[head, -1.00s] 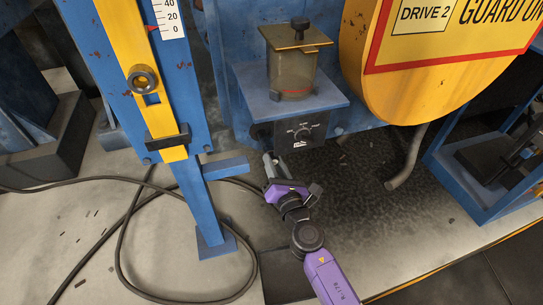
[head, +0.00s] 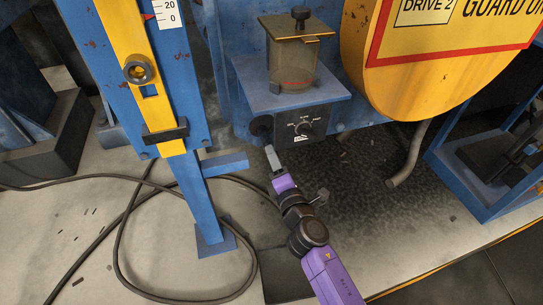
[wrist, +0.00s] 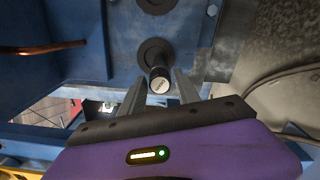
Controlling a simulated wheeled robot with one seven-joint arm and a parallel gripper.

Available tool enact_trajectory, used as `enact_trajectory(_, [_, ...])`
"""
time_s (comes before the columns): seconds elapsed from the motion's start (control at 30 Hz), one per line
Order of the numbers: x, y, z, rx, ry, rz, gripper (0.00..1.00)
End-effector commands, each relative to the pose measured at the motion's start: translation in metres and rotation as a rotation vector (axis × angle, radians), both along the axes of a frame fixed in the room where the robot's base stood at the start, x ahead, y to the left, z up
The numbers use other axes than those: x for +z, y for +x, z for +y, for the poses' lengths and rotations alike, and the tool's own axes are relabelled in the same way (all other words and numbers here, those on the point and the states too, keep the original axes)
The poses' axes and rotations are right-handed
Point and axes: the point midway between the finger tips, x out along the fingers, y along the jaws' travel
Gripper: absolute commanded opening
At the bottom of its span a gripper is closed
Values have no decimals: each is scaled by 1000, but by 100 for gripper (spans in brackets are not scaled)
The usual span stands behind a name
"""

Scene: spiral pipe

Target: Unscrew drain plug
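A black cylindrical plug with a pale grey end face (wrist: 159,81) sticks out of a dark round flange on a blue wall in the wrist view. I take it to be the drain plug. My gripper (wrist: 160,86) has its two grey fingers apart, one on each side of the plug's end, with visible gaps. In the head view my gripper (head: 271,152) is just below a dark round fitting (head: 262,128) at the left of the blue box front; the fingers overlap there. Whether this fitting is the same plug is hard to tell.
A blue post (head: 205,195) with a side bracket stands left. A bent grey pipe (head: 408,160) hangs right. Black cable (head: 122,240) lies on the floor.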

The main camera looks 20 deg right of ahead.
Motion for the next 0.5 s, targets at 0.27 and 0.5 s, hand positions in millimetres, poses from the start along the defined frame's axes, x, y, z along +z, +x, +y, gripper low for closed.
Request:
enact_trajectory(0.27, [-2, 0, 0, 0, 446, -32, 38])
enact_trajectory(0.5, [-2, 0, 0, 1, 738, -52, 38])
